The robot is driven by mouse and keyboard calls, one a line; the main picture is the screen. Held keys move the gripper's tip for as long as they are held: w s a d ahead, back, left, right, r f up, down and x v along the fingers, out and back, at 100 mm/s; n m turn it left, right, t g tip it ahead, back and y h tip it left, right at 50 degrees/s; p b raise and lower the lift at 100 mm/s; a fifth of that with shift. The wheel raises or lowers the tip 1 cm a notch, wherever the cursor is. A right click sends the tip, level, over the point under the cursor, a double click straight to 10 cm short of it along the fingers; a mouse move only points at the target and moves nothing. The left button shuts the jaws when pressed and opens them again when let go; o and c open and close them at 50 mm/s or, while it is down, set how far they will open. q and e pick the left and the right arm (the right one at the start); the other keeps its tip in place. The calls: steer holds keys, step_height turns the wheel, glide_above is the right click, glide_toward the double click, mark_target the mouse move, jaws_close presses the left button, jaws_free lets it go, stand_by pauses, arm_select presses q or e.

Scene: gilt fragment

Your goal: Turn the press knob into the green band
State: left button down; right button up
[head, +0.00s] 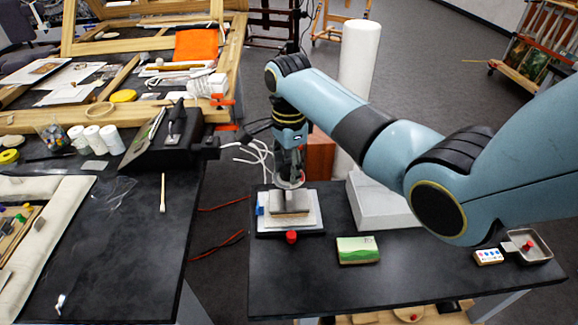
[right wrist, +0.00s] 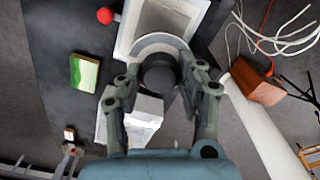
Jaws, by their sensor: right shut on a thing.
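The press (head: 262,222) stands on the dark table at centre, with a pale plate stack and a grey block under its upright. My right gripper (head: 289,172) reaches down over the press from above. In the right wrist view my right gripper (right wrist: 160,88) has its fingers on either side of the dark round press knob (right wrist: 158,72), shut on it. A pale ring (right wrist: 150,42) surrounds part of the knob. I cannot make out a green band on the press, nor a pointer; the gripper and arm hide much of the knob in the head view. My left gripper is not in view.
A red ball (head: 291,237) sits at the press's front edge. A green-and-white block (head: 357,250) lies to its right. A pale box (head: 380,203) stands behind, partly under my arm. A small metal tray (head: 527,246) is at far right. The front of the table is clear.

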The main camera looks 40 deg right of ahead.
mark_target(289, 168)
steer(key=shift+m, duration=0.9)
steer(key=o, duration=1.1)
steer(key=shift+o, duration=0.2)
steer(key=shift+r, duration=0.1)
step_height(289, 168, up, 12)
